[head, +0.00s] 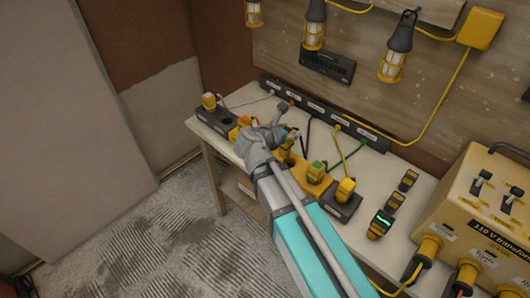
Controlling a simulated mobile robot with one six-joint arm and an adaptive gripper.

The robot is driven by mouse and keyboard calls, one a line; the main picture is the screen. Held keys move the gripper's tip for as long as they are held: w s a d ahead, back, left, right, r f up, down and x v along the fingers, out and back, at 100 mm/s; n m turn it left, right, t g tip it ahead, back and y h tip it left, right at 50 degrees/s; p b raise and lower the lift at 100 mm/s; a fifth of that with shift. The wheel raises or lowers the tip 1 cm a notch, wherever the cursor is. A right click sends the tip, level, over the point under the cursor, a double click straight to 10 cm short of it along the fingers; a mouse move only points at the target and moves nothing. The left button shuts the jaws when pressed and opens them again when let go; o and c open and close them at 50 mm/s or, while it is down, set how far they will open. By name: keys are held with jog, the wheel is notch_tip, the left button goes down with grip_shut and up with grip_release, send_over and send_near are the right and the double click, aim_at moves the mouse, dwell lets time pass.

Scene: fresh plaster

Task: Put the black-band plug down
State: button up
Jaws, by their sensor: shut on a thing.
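My gripper (279,123) is over the left half of the workbench and is shut on a plug. My own wrist and fingers hide most of the held plug, and its band cannot be made out. A yellow plug with dark parts (288,142) shows close beside the fingers; I cannot tell whether it is the held one. An orange-topped plug (244,121) and a yellow plug (208,101) stand to the left.
A labelled dark strip (322,112) with several cables runs along the bench's back. Small handheld devices (380,223) lie to the right, before a yellow transformer (470,205). Caged lamps (395,55) hang above. A little bare bench top (375,165) shows behind the right-hand plugs.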

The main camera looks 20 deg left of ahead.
jog(key=shift+s+a, duration=0.1)
jog(key=shift+s+a+r, duration=0.2)
jog(key=shift+s+a, duration=0.5)
jog(key=shift+a, duration=0.15)
jog(key=shift+w, duration=0.1)
jog(key=w+a+f+b, duration=0.7)
jog(key=w+f+b, duration=0.1)
jog(key=w+f, duration=0.1)
jog(key=shift+w+a+b, duration=0.25)
jog(key=shift+w+b, duration=0.1)
jog(key=shift+w, duration=0.55)
jog(key=shift+w+a+f+b, duration=0.1)
jog(key=shift+w+f+b, duration=0.05)
jog(key=shift+f+b, duration=0.9)
jog(key=shift+w+a+f+b, duration=0.1)
jog(key=shift+w+f+b, duration=0.05)
jog(key=shift+f+b, duration=0.85)
